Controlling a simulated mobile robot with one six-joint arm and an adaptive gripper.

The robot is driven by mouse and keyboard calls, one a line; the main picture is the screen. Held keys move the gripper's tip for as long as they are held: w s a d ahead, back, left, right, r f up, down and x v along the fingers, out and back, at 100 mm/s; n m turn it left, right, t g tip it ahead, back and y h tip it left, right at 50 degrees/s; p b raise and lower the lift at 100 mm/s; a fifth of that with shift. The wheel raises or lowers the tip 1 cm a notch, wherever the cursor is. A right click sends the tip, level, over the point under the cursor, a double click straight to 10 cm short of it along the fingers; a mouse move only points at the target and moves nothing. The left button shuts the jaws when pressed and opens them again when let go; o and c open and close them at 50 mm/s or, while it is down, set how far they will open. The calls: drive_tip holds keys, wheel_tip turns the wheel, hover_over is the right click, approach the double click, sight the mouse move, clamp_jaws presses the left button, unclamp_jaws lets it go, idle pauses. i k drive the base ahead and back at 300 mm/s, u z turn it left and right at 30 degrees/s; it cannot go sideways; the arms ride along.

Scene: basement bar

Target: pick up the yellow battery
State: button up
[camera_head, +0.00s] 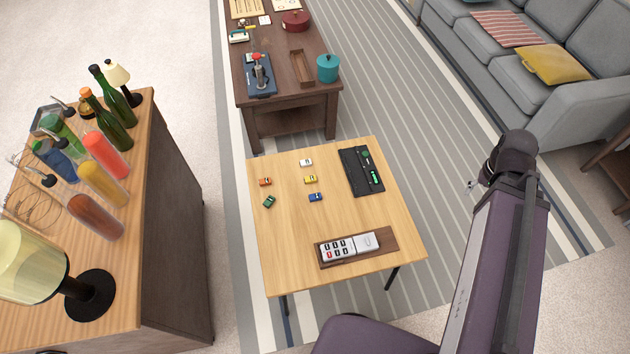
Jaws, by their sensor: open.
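A small yellow piece (311,180) lies on the light wood table, in the middle of a loose group of small coloured pieces. It looks more like a toy car than a battery, but it is too small to be sure. My gripper (471,186) shows only in small part at the dark end of my arm. It is to the right of the table, well apart from the yellow piece, and it is open. Nothing shows between its fingertips. A black tray (350,160) on the table holds green items that may be batteries.
White (305,162), orange (265,182), green (268,201) and blue (315,197) pieces lie around the yellow one. A remote (350,247) lies on a brown board near the front. A bar counter (150,270) with bottles stands left, a dark table (290,100) behind, a sofa (580,105) right.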

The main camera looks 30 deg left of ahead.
sight(310, 179)
drive_tip(key=z, duration=0.15)
drive_tip(key=k, duration=1.45)
drive_tip(key=u, duration=1.35)
drive_tip(key=i, duration=1)
drive_tip(key=u, duration=0.05)
